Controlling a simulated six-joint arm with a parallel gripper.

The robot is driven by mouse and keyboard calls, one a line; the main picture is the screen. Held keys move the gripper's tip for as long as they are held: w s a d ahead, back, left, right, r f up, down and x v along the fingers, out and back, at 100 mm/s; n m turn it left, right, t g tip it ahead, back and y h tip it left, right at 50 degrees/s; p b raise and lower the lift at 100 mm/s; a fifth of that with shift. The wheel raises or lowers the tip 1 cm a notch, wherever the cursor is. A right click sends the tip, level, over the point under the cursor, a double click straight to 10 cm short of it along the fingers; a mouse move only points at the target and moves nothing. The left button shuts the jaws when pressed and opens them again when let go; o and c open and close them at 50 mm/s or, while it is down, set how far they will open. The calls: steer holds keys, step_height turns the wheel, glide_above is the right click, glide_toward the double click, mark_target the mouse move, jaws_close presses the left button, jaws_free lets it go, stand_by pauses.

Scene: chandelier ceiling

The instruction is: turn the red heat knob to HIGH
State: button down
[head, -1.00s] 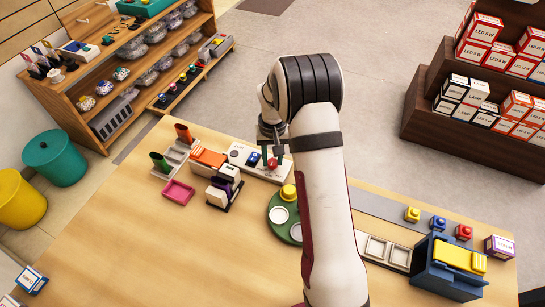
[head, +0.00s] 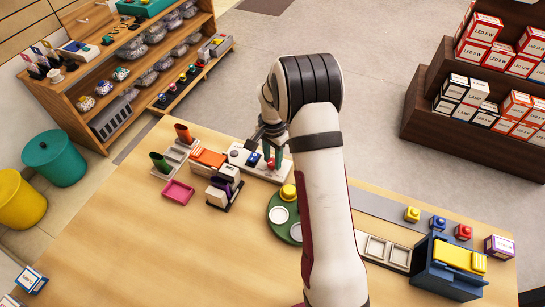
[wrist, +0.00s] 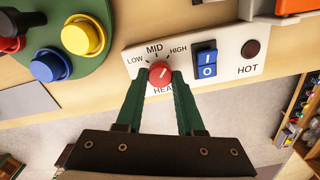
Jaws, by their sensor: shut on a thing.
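The red heat knob (wrist: 160,73) stands on a white panel (wrist: 225,45) marked LOW, MID, HIGH and HEAT. My gripper (wrist: 160,77) is shut on the knob, one green finger on each side of it. The small pale mark on the knob's top seems to point up and right, towards the HIGH label (wrist: 179,49). In the head view the knob (head: 271,164) is partly hidden by my gripper (head: 272,158), and the panel (head: 238,155) lies at the table's far edge.
A blue rocker switch (wrist: 206,63) and a dark round HOT lamp (wrist: 251,48) share the panel. A green round tray (head: 273,214) with a yellow button (head: 288,192) is close by. An orange block (head: 208,158) stands left of the panel.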

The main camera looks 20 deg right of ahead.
mark_target(273, 162)
steer(key=shift+m, duration=0.5)
steer(key=c, duration=0.5)
jaws_free()
step_height(273, 162, up, 16)
steer(key=shift+f, duration=0.1)
